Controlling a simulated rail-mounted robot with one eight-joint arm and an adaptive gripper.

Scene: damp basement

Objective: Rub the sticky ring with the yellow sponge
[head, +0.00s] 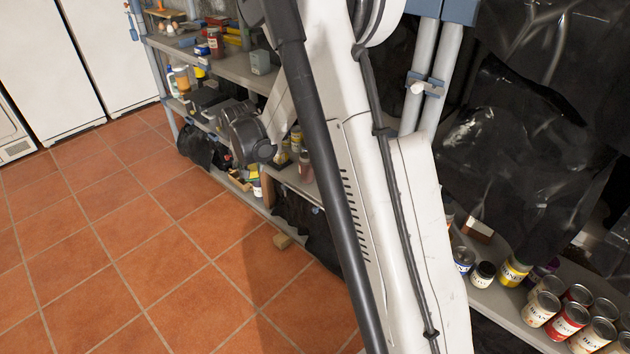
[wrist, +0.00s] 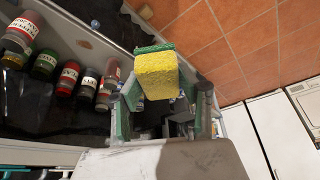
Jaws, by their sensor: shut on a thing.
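The yellow sponge (wrist: 158,76) with a green scouring layer shows in the middle of the wrist view. My gripper (wrist: 164,97) is shut on it, with a finger on each side and the sponge sticking out past the fingertips. In the head view my arm crosses the middle, and its wrist end is by the shelf rack; the fingers and sponge are not clear there. I cannot make out the sticky ring in either view.
Shelf boards (head: 240,72) carry jars, tools and boxes around my wrist. Several cans (head: 540,308) stand on a low shelf at the right. Dark plastic sheeting (head: 530,110) hangs there. The tiled floor (head: 120,240) at the left is clear, with white cabinets (head: 45,70) behind.

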